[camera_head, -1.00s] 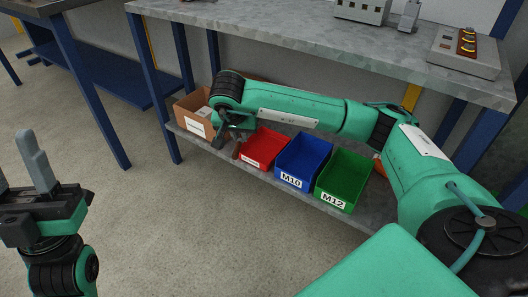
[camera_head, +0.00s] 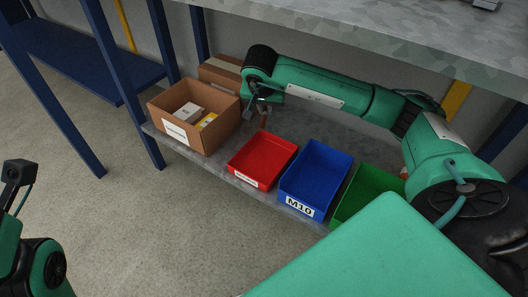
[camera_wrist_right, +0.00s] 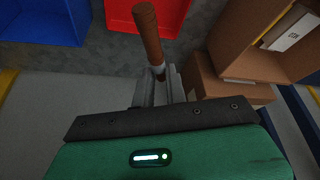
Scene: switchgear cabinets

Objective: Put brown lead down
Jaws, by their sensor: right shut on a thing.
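The brown lead (camera_wrist_right: 147,35) shows in the right wrist view as a brown cylindrical end with a lighter tip between the jaws. My right gripper (camera_wrist_right: 160,82) is shut on it. In the head view my right gripper (camera_head: 262,103) hangs low over the back of the shelf, between the cardboard box and the red bin, and is partly hidden by its arm. A small piece of the brown lead (camera_head: 264,120) shows below it. Only part of my left arm shows at the left edge; its fingers are out of the picture.
On the lower shelf stand an open cardboard box (camera_head: 220,107) with small boxes inside, a red bin (camera_head: 249,183), a blue bin (camera_head: 327,180) and a green bin (camera_head: 370,185). A second carton (camera_head: 220,68) stands behind. The grey worktop (camera_head: 400,30) lies above the arm.

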